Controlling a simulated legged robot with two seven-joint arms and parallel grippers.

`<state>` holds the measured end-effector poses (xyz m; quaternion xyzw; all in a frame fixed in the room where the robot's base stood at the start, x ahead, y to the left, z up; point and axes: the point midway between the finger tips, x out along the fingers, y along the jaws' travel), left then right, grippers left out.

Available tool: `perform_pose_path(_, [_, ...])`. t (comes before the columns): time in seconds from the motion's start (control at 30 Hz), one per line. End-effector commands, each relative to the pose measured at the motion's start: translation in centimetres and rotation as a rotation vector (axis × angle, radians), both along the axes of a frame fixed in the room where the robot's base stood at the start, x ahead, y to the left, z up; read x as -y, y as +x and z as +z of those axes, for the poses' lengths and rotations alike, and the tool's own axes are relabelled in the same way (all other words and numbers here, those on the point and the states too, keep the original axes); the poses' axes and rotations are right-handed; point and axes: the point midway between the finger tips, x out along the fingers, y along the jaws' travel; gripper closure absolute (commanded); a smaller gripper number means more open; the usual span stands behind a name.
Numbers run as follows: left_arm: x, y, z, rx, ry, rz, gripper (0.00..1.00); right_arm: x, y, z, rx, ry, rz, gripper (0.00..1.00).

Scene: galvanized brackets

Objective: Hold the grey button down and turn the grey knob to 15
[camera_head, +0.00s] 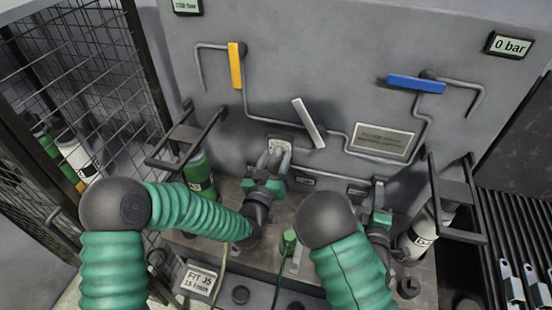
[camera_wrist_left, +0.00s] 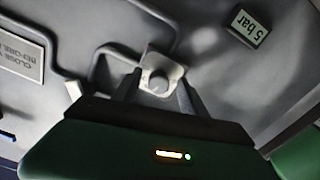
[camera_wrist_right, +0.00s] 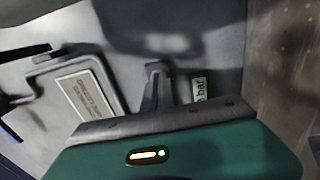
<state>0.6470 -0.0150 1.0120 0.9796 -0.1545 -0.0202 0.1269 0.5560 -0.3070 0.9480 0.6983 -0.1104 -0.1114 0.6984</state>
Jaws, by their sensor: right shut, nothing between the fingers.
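A round grey knob (camera_wrist_left: 157,83) stands on a pale square plate on the grey panel, in the left wrist view. My left gripper (camera_wrist_left: 159,78) is open, with one finger on each side of the knob; I cannot tell if they touch it. In the head view my left gripper (camera_head: 277,158) reaches the plate, and its fingers largely hide the knob. My right gripper (camera_head: 379,187) is shut and empty, low at the panel on the right. Its closed fingers (camera_wrist_right: 156,72) point at the panel in the right wrist view. I cannot make out the grey button.
A yellow lever (camera_head: 236,65), a blue lever (camera_head: 416,84) and a white lever (camera_head: 308,122) sit on the panel's pipes. A display (camera_head: 508,45) reads 0 bar. A sticker (camera_head: 198,281) reads FIT J5, 15 l/min. Dark brackets flank the bench beside bottles; a mesh cage stands left.

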Motion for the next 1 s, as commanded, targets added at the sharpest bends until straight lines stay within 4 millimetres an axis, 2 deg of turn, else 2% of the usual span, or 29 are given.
perform_pose_path(0.23, [0.0,-0.1,0.0,0.001,0.001,-0.001,0.50,0.0,0.0,0.0,0.001,0.000,0.000,1.00])
perform_pose_path(0.33, [-0.2,-0.7,0.0,0.001,0.001,-0.001,0.50,0.0,0.0,0.0,0.001,0.000,0.001,1.00])
perform_pose_path(0.47, [-1.0,-3.2,0.0,-0.001,0.003,-0.001,0.50,0.0,0.0,0.0,0.001,0.000,0.001,1.00])
perform_pose_path(0.6, [-2.2,-6.8,-0.1,-0.002,0.002,-0.003,0.50,0.0,0.0,0.0,0.001,0.000,0.001,1.00])
perform_pose_path(0.73, [-3.0,-9.5,-0.2,-0.003,0.002,-0.002,0.50,0.0,0.0,0.0,0.001,0.000,0.001,1.00])
perform_pose_path(0.83, [-3.5,-10.8,-0.2,-0.001,0.001,-0.001,0.50,0.0,0.1,0.0,0.001,0.000,0.001,1.00])
perform_pose_path(1.0, [-3.7,-11.4,-0.1,-0.001,0.000,0.000,0.50,0.0,0.1,0.0,0.001,0.000,0.001,1.00])
